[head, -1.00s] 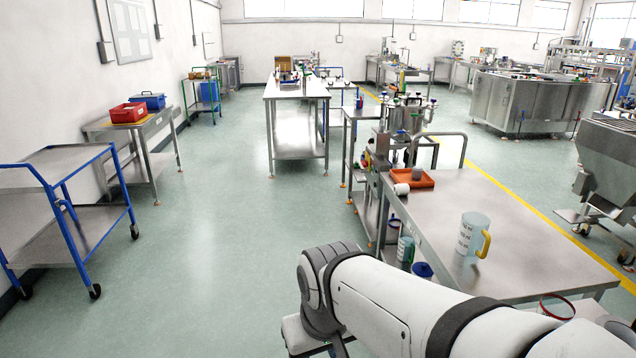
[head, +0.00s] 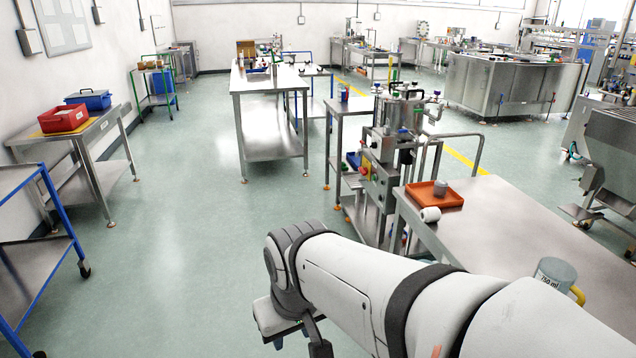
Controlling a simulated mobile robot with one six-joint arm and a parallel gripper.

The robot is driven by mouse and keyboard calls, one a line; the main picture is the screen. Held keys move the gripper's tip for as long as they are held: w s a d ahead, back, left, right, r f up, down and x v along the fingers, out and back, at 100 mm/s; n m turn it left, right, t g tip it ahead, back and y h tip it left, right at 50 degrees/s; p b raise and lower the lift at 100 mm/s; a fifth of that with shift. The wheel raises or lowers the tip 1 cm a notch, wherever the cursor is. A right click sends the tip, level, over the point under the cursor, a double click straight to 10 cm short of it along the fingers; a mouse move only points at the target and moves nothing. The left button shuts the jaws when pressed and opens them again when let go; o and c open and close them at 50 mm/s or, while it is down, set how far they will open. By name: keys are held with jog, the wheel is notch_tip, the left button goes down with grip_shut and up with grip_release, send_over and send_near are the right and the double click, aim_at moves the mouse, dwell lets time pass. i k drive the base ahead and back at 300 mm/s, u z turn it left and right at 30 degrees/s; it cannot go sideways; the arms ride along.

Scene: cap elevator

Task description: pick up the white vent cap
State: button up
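A small white cylinder (head: 430,214), which looks like the white vent cap, lies on its side on the steel table (head: 500,219) at the right. It sits at the near left edge of the orange tray (head: 419,198); I cannot tell whether they touch. My white arm crosses the lower right of the view. What seems to be my gripper (head: 290,338) hangs under the arm's far end at the bottom, partly cut off. It is well to the lower left of the cap and apart from it. Its fingers are too unclear to tell open from shut.
A grey cylinder (head: 440,188) stands in the orange tray. A measuring jug (head: 556,273) with a yellow handle is partly hidden behind my arm. A steel machine (head: 386,160) stands left of the table. A blue-framed cart (head: 50,215) is at left; the floor between is clear.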

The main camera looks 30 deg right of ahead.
aim_at(431, 213)
jog(key=i, duration=2.15)
jog(key=z, duration=2.9)
jog(key=i, duration=1)
jog(key=u, duration=0.05)
